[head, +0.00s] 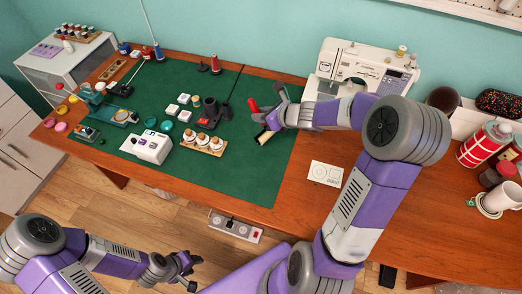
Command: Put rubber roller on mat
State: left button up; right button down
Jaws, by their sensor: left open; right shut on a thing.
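The green mat (240,178) covers the left and middle of the wooden table. My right gripper (272,116) is above the mat's right part, shut on what looks like the rubber roller. Its red handle (253,106) sticks out left of the fingers, and a dark and cream part (264,136) shows just below them. The fingers hide the middle of it. I cannot tell whether it touches the mat. My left gripper (189,273) is open and empty, low in front of the table, over the floor.
A sewing machine (362,69) stands behind my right arm. A wooden holder with spools (204,144), a white device (148,146) and several small items stand on the mat. A white card (325,174) lies right of it. The mat's front right is clear.

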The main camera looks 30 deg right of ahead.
jog(key=shift+w+d+f+b, duration=0.1)
jog(key=shift+f+b, duration=1.4)
jog(key=shift+f, duration=1)
jog(key=shift+d+f+b, duration=0.1)
jog(key=shift+f+b, duration=1.35)
jog(key=shift+f, duration=1.05)
jog(key=shift+r, duration=0.1)
jog(key=shift+a+f+b, duration=0.1)
jog(key=shift+f+b, duration=0.6)
jog(key=c, duration=1)
grip_release()
jog(key=shift+o, duration=0.2)
jog(key=shift+r, duration=0.1)
